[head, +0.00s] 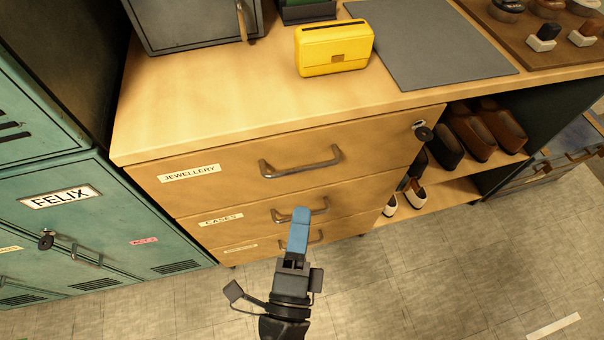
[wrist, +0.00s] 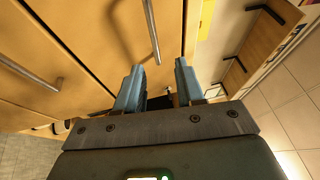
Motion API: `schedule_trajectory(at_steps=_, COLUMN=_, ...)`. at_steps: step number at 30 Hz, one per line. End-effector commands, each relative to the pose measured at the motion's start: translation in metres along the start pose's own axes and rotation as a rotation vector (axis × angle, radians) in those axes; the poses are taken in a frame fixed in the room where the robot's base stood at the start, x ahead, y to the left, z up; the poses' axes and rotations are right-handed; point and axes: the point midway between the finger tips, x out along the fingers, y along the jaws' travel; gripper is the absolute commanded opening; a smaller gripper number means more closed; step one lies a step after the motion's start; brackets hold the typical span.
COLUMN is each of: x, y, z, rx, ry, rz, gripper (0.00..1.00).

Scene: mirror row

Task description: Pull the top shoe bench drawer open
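The shoe bench (head: 220,105) is pale wood with a stack of drawers at its left. The top drawer (head: 235,180), labelled JEWELLERY, looks shut, its front flush. Its grey bar handle (head: 301,167) also shows in the wrist view (wrist: 152,30), just beyond the gap between my fingers. My gripper (head: 299,215) has blue fingers and stands in front of the drawers, overlapping the second drawer's handle in the head view. In the wrist view my gripper (wrist: 157,72) is open, with nothing between the fingers. It appears apart from the top handle.
A key (head: 424,133) sticks out at the top drawer's right. The CASES drawer's handle (head: 285,215) is below; it also shows in the wrist view (wrist: 30,75). A yellow box (head: 335,48) sits on top. Teal lockers (head: 100,225) flank the left. Floor in front is clear.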

Motion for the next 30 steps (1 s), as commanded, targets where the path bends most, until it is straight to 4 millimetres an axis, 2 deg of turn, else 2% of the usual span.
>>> schedule_trajectory(at_steps=3, x=0.012, y=0.007, z=0.009, rx=0.051, ry=-0.001, rz=-0.011, gripper=0.38)
schedule_trajectory(at_steps=10, x=0.029, y=0.008, z=0.011, rx=0.071, ry=0.001, rz=-0.013, gripper=0.38)
schedule_trajectory(at_steps=21, x=0.082, y=0.007, z=0.011, rx=0.068, ry=0.000, rz=-0.014, gripper=0.38)
schedule_trajectory(at_steps=30, x=0.093, y=0.008, z=0.011, rx=0.068, ry=-0.001, rz=-0.011, gripper=0.38)
